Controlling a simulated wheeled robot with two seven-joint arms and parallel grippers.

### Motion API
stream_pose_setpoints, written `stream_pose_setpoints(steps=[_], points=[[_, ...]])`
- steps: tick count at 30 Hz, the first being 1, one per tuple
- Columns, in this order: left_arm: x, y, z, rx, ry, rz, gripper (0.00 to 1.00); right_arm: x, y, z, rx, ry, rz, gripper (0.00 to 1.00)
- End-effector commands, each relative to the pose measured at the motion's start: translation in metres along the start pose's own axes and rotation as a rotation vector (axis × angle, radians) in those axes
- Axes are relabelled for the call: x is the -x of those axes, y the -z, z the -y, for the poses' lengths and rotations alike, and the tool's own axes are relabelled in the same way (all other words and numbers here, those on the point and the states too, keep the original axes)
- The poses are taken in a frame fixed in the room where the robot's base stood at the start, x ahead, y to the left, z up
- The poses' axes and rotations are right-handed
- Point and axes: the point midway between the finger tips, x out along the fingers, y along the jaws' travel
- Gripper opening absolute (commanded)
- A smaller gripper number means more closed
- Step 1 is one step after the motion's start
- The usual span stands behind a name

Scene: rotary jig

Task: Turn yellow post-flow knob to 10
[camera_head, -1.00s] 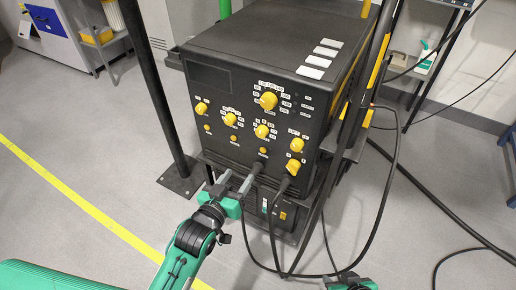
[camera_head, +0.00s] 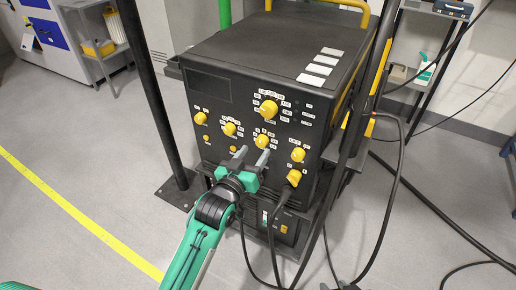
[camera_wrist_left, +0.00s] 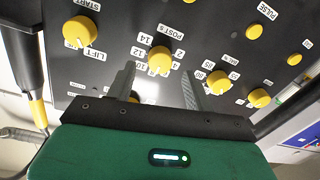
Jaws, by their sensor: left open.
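The yellow post-flow knob (camera_wrist_left: 160,58), beside the label "POST s" and a printed number scale, is on the front panel of the black machine (camera_head: 235,83). In the head view it is the lower middle knob (camera_head: 262,141). My left gripper (camera_head: 253,154) is open just in front of and below it. In the left wrist view the fingertips (camera_wrist_left: 158,72) lie on either side of the knob, with a gap to each side. I cannot tell how deep they reach around it. The knob's exact setting is too small to read. My right gripper is out of view.
Other yellow knobs surround it, including a large upper one (camera_head: 268,108), one at left (camera_head: 229,129) and one at lower right (camera_head: 293,177). A black cable (camera_head: 274,220) hangs from the panel below. A black post (camera_head: 150,95) stands at left.

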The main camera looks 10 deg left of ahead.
Motion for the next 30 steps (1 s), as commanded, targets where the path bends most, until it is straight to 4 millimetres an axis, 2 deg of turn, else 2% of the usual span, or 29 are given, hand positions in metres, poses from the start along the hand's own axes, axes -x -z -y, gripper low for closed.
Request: stream_pose_setpoints(steps=[3,7,19,20,26,30], points=[[-0.017,-0.001,0.0,0.0,0.0,0.0,0.53,-0.003,0.001,0.003,0.001,0.009,-0.025,0.36],[-0.028,-0.001,0.0,0.0,0.0,0.0,0.53,-0.005,0.003,0.006,0.001,0.015,-0.046,0.36],[-0.034,0.0,0.0,0.0,0.0,0.0,0.53,-0.005,0.004,0.007,0.001,0.019,-0.058,0.36],[-0.034,0.0,0.0,0.0,0.0,0.0,0.49,-0.005,0.004,0.007,0.001,0.019,-0.057,0.36],[-0.034,0.0,0.0,0.0,0.0,0.0,0.1,-0.005,0.004,0.007,0.001,0.019,-0.057,0.36],[-0.034,0.0,0.0,-0.001,0.0,0.0,0.08,-0.005,0.004,0.007,0.001,0.019,-0.056,0.36]])
